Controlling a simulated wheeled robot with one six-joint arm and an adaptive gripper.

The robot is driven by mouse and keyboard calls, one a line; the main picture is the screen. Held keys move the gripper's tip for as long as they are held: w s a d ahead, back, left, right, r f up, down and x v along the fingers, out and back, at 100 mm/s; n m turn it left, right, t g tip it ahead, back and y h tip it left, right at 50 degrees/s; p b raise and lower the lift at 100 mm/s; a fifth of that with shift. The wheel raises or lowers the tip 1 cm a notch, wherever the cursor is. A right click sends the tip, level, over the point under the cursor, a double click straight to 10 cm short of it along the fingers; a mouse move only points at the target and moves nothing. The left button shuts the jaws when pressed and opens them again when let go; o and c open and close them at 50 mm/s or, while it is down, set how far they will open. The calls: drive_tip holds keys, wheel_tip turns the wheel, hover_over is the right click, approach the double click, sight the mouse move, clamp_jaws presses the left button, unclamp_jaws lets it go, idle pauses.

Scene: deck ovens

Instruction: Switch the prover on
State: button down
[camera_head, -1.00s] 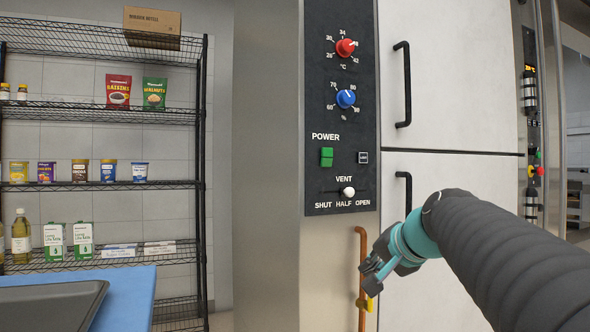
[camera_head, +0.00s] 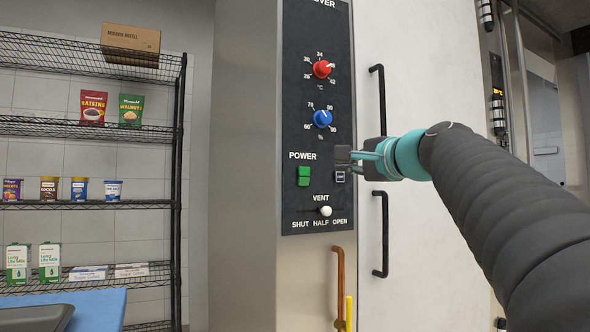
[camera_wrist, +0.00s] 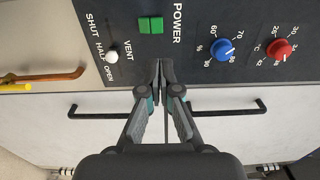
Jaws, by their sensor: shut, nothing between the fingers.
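The prover's black control panel (camera_head: 290,109) is on the steel front at the middle of the head view. Its green power switch (camera_head: 303,176) sits under the word POWER; in the wrist view the switch (camera_wrist: 151,25) is above and slightly left of the fingertips. My gripper (camera_head: 343,158) is shut and empty, its tips in front of the panel just right of the switch and apart from it in the picture. The tips also show in the wrist view (camera_wrist: 160,68). A small label beside the switch is partly covered by the fingers. I cannot tell the switch's position.
A red knob (camera_head: 322,69), a blue knob (camera_head: 322,118) and a white vent slider (camera_head: 325,211) at HALF are near the switch. Door handles (camera_head: 378,100) stand out on the right. A copper pipe (camera_head: 339,285) runs below. A wire shelf (camera_head: 100,205) stands left.

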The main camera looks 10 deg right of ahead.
sight(305, 168)
drive_tip(key=p+x, duration=0.2)
drive_tip(key=x, duration=1.2)
drive_tip(key=shift+r+p, duration=0.1)
drive_tip(key=shift+p, duration=0.3)
